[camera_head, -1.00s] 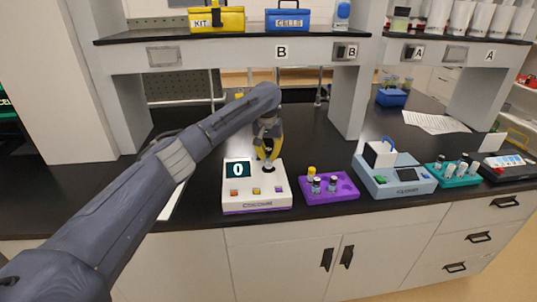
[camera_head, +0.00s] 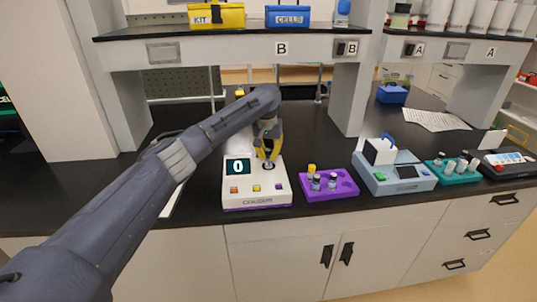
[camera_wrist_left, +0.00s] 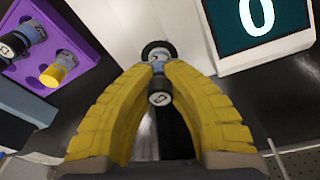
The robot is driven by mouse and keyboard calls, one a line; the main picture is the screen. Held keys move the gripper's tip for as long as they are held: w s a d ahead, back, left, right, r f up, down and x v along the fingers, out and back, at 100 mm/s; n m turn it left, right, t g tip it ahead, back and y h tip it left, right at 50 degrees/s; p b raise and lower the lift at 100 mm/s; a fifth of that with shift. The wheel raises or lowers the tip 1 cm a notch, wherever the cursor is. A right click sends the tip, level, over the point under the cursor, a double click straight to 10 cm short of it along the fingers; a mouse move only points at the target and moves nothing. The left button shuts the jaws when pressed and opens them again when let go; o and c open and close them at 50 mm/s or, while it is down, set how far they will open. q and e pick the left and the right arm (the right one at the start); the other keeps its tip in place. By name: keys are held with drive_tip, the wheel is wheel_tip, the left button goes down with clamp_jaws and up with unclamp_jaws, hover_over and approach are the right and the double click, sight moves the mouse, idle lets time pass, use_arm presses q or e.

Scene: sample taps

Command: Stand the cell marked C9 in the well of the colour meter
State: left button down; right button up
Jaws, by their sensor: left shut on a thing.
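The colour meter (camera_head: 257,203) is a white box with a purple base, a screen reading 0 and small coloured buttons. My left gripper (camera_head: 268,158) is over its well (camera_head: 268,167). In the left wrist view, the yellow fingers (camera_wrist_left: 165,75) are shut on a small cell (camera_wrist_left: 159,97) with a dark cap and a mark too small to read surely. The cell's far end lines up with the well's black ring (camera_wrist_left: 158,47); I cannot tell how deep it sits. My right gripper is not in view.
Right of the meter, a purple rack (camera_head: 345,190) holds a yellow-capped cell (camera_head: 312,169) and two dark-capped ones. Farther right are a blue-grey instrument (camera_head: 395,187), a teal rack (camera_head: 460,179) with several vials and a dark device (camera_head: 508,164). A shelf (camera_head: 240,57) spans above.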

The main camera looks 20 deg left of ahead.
use_arm(q)
drive_tip(key=shift+f, duration=0.2)
drive_tip(key=shift+f, duration=0.55)
drive_tip(key=c, duration=0.7)
unclamp_jaws()
drive_tip(key=shift+r, duration=0.1)
idle(0.4)
drive_tip(key=shift+s+r, duration=0.2)
drive_tip(key=shift+r, duration=1.5)
drive_tip(key=shift+s+r, duration=0.2)
drive_tip(key=shift+r, duration=1.5)
